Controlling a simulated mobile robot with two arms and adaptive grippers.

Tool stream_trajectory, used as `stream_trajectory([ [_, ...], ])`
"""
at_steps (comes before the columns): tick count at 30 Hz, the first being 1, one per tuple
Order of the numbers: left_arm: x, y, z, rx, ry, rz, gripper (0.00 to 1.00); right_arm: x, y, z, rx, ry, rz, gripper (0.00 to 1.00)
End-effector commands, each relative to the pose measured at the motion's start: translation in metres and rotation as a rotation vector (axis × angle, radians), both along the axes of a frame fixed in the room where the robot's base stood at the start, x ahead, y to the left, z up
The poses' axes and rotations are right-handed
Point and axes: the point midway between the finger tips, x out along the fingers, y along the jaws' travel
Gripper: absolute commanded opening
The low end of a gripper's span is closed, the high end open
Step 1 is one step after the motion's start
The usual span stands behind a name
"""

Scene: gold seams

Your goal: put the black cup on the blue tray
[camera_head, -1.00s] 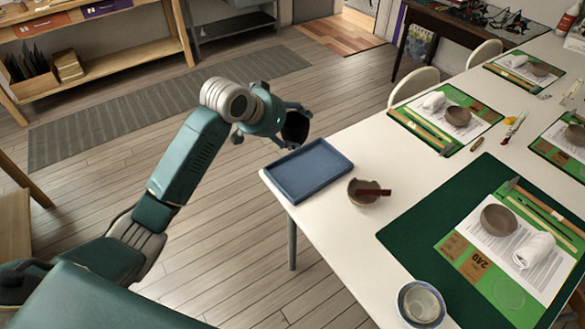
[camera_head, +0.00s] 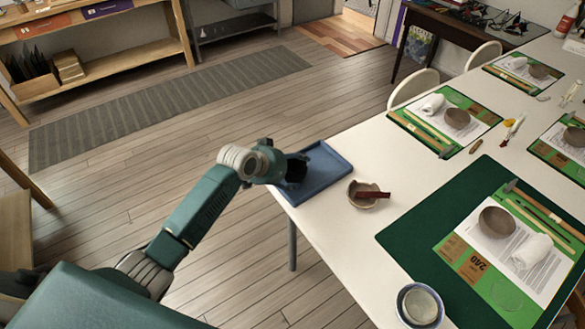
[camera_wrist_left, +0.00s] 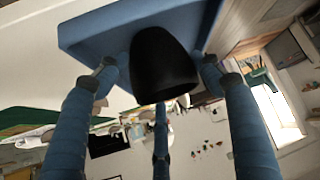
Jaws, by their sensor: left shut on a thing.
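The black cup (camera_head: 296,170) is in my left gripper (camera_head: 291,166), at the left part of the blue tray (camera_head: 328,164) in the head view. In the left wrist view the black cup (camera_wrist_left: 163,65) sits between the fingers of the left gripper (camera_wrist_left: 160,78), with the blue tray (camera_wrist_left: 90,35) right behind it. The gripper is shut on the cup. I cannot tell whether the cup's base touches the tray. The blue tray lies on the near left corner of the white table. My right gripper is not in view.
A brown bowl (camera_head: 361,194) with a dark red stick stands right of the tray. A pale bowl (camera_head: 420,305) is at the table's near edge. A dark green mat (camera_head: 410,235) with a place setting lies to the right. The right part of the tray is clear.

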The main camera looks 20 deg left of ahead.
Motion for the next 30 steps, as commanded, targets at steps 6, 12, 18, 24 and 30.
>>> stream_trajectory([
  [6, 0.000, 0.000, 0.000, -0.001, -0.002, 0.000, 0.34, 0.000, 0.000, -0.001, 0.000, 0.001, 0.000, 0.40],
  [12, 0.000, 0.000, -0.002, 0.000, 0.001, 0.000, 0.85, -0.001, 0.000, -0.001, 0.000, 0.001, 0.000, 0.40],
  [18, 0.000, 0.000, -0.002, 0.000, 0.001, 0.000, 0.85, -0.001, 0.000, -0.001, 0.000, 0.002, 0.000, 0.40],
  [24, -0.006, 0.003, 0.007, 0.002, 0.001, 0.000, 0.85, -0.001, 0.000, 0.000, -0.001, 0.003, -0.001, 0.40],
  [30, -0.031, 0.014, 0.034, 0.002, -0.002, -0.001, 0.85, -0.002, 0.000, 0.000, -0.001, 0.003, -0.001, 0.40],
])
